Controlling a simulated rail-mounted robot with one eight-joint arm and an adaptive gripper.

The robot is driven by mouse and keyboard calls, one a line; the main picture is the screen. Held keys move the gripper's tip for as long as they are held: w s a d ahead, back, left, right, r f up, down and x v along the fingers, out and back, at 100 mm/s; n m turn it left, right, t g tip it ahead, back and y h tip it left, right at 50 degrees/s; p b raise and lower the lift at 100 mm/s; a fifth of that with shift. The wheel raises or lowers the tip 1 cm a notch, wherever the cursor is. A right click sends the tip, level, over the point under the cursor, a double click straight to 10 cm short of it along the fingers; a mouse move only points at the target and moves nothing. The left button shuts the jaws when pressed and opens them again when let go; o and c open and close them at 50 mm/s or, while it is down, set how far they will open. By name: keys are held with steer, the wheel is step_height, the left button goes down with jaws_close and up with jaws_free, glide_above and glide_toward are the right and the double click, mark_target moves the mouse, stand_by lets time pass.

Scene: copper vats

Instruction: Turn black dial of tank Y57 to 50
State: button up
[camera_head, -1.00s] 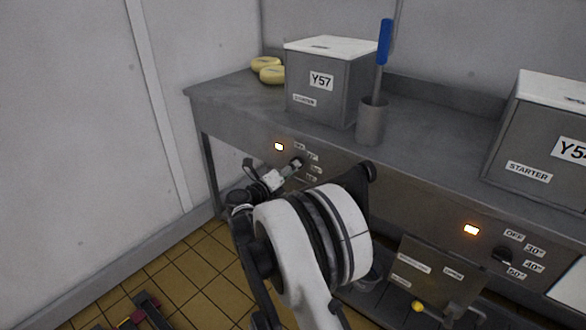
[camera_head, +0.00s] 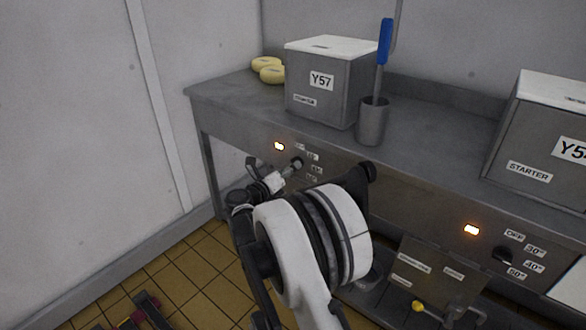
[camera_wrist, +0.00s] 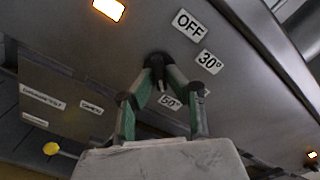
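Tank Y57 (camera_head: 330,90) is a grey box with a white lid on the steel counter. Its black dial (camera_wrist: 157,60) is on the panel below, beside the labels OFF (camera_wrist: 187,25), 30° (camera_wrist: 208,62) and 50° (camera_wrist: 170,101); the 40° label is mostly hidden by a finger. My gripper (camera_wrist: 158,68) reaches the dial from below in the wrist view, its two green-sided fingers converging on either side of it. They appear closed on the dial. The dial's exact pointing is hard to tell; its dark lower end seems to face 50°. In the head view my gripper (camera_head: 289,168) partly hides the dial.
A lit orange lamp (camera_wrist: 108,9) is beside the dial. A metal cup (camera_head: 372,122) with a blue-handled tool (camera_head: 385,42) and yellow cheeses (camera_head: 268,68) stand on the counter. A second tank (camera_head: 545,135) has its own dial (camera_head: 503,254) at right.

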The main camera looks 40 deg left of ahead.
steer(key=o, duration=0.3)
steer(key=shift+o, duration=0.2)
steer(key=shift+s, duration=0.1)
steer(key=s, duration=1.1)
steer(key=shift+s, duration=0.4)
